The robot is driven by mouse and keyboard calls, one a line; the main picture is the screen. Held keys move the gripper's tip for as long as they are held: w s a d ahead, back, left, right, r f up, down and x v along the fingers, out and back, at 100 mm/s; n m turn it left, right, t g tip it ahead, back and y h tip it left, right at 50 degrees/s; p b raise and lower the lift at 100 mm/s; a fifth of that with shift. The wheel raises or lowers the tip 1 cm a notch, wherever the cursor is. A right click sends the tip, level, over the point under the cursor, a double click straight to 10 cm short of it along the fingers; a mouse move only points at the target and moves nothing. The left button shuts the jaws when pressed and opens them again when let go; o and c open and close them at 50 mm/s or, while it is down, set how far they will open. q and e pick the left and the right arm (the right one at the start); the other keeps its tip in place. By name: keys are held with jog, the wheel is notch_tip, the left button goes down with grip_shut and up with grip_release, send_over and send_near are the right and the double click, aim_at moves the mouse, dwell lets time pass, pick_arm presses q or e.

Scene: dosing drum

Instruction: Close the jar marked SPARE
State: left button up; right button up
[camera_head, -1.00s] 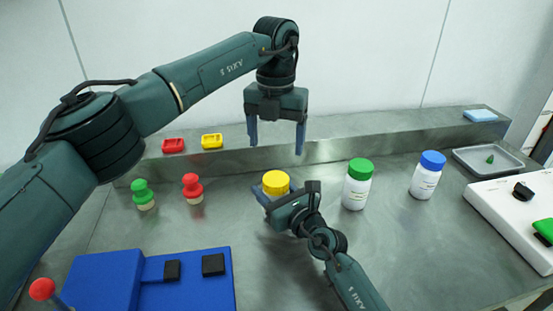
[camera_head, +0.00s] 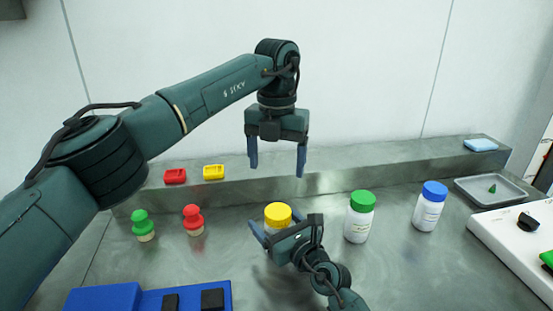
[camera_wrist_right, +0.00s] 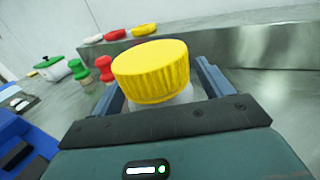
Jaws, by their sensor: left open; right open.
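A white jar with a yellow lid (camera_head: 278,214) stands on the steel bench. The lid (camera_wrist_right: 151,72) sits above the jar's white neck in the right wrist view; I cannot tell how tightly. My right gripper (camera_head: 278,226) is open, with one finger on each side of this jar just below the lid. Its contact with the jar is hidden. A green-lidded jar (camera_head: 359,222) and a blue-lidded jar (camera_head: 428,209) stand to its right with their lids on. The labels are too small to read, so I cannot tell which is marked SPARE. My left gripper (camera_head: 277,169) is open and empty in the air behind the yellow-lidded jar.
A green stamp-like piece (camera_head: 143,225) and a red one (camera_head: 193,220) stand at left. Red (camera_head: 175,176) and yellow (camera_head: 213,172) pieces lie on the back ledge. A blue fixture (camera_head: 130,298) is at front left, a tray (camera_head: 487,198) and white device (camera_head: 520,240) at right.

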jog(key=v, duration=1.3)
jog(key=shift+d+p, duration=0.15)
jog(key=shift+p, duration=0.2)
